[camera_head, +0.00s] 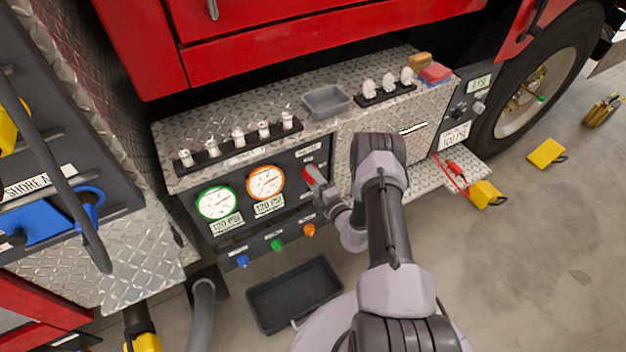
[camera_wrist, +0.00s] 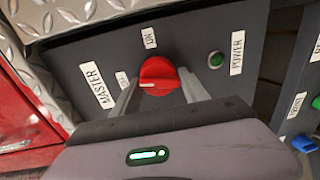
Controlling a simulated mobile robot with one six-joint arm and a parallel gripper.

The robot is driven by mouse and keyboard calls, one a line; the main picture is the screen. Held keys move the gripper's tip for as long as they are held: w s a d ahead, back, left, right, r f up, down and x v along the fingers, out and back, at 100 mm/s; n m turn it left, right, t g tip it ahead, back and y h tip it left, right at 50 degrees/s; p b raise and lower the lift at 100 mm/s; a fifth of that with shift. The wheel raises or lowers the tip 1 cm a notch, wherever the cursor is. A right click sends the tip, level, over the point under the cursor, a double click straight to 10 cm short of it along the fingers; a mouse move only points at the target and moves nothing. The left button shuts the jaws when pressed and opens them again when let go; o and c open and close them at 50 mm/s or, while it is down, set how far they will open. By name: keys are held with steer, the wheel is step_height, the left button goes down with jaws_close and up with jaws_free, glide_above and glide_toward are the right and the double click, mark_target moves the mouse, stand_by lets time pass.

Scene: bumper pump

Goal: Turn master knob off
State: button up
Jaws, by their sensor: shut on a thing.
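The red master knob (camera_wrist: 158,72) sits on the dark panel between the MASTER label (camera_wrist: 97,85) and the green power light (camera_wrist: 216,60). My gripper (camera_wrist: 160,84) has one finger on each side of the knob and is shut on it. A white mark on the knob's face points left in the wrist view, toward a small label (camera_wrist: 122,80) partly hidden by the left finger. The ON label (camera_wrist: 149,38) is above the knob. In the head view the knob shows as a red spot (camera_head: 309,174) at the tip of my gripper (camera_head: 318,186).
Two gauges (camera_head: 216,203) (camera_head: 266,182) are left of the knob. Blue, green and orange knobs (camera_head: 277,244) line the lower panel edge. A grey tray (camera_head: 326,101) and racks of white fittings stand on the ledge above. A black bin (camera_head: 294,295) lies on the floor below.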

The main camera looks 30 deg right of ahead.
steer(key=shift+w+d+r+n, duration=0.15)
steer(key=shift+r+n, duration=0.1)
steer(key=shift+n, duration=1.15)
steer(key=o, duration=1.3)
steer(key=shift+r, duration=0.1)
steer(key=shift+f, duration=0.2)
steer(key=s+p, duration=0.1)
steer(key=s, duration=0.4)
steer(key=s+r+p, duration=0.1)
steer(key=s+p, duration=0.1)
steer(key=s, duration=0.4)
steer(key=s+p, duration=0.2)
steer(key=s, duration=0.4)
steer(key=shift+s+d+r, duration=0.15)
steer(key=shift+s+r, duration=0.05)
steer(key=shift+s, duration=0.05)
